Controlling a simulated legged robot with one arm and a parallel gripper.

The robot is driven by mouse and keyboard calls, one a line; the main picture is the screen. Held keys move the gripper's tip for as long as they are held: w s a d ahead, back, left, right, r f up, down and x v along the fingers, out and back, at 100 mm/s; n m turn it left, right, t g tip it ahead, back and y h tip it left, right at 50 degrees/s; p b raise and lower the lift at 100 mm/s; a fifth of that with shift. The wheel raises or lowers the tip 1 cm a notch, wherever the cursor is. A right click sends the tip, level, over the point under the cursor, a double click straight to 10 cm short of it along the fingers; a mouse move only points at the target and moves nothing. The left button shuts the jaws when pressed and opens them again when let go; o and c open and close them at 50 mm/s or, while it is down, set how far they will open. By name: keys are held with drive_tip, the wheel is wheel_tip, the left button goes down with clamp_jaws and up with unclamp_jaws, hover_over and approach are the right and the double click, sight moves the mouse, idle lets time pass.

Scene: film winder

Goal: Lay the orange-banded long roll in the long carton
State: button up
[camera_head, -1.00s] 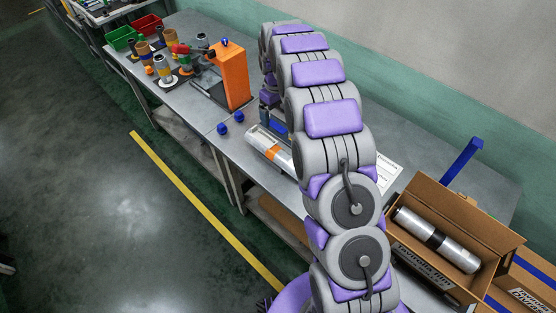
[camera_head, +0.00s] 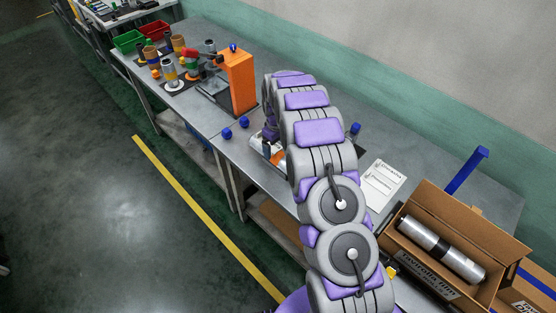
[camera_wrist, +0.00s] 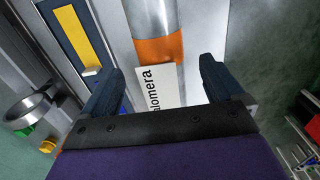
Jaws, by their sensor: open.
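The orange-banded long roll (camera_wrist: 160,50) shows in the wrist view, silver with an orange band and a white label. In the head view only a small part of it (camera_head: 278,158) shows, lying on the bench, mostly hidden by my arm. My gripper (camera_wrist: 162,68) is open. Its two dark fingers stand on either side of the roll near the orange band, and contact cannot be made out. In the head view my gripper is mostly hidden behind my arm. An open long carton (camera_head: 445,205) at the right holds a silver roll with a black band (camera_head: 440,247).
An orange upright device (camera_head: 238,82) and two blue knobs (camera_head: 235,128) stand left of my arm. Small rolls and red and green bins (camera_head: 128,41) are at the far left. A printed sheet (camera_head: 383,182) lies before the carton. A blue post (camera_head: 467,170) rises behind it.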

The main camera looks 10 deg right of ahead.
sight(279, 153)
drive_tip(key=shift+a+f, duration=0.1)
drive_tip(key=shift+f, duration=0.2)
drive_tip(key=f, duration=0.1)
drive_tip(key=d+f, duration=0.1)
drive_tip(key=f, duration=0.1)
drive_tip(key=s+f+b, duration=0.1)
drive_tip(key=shift+s+d+f, duration=0.1)
drive_tip(key=shift+d+f, duration=0.1)
drive_tip(key=shift+f, duration=0.25)
drive_tip(key=shift+a, duration=0.55)
drive_tip(key=shift+c, duration=1.3)
drive_tip(key=shift+d, duration=0.3)
drive_tip(key=c, duration=1.3)
drive_tip(key=shift+o, duration=0.2)
drive_tip(key=shift+r, duration=0.1)
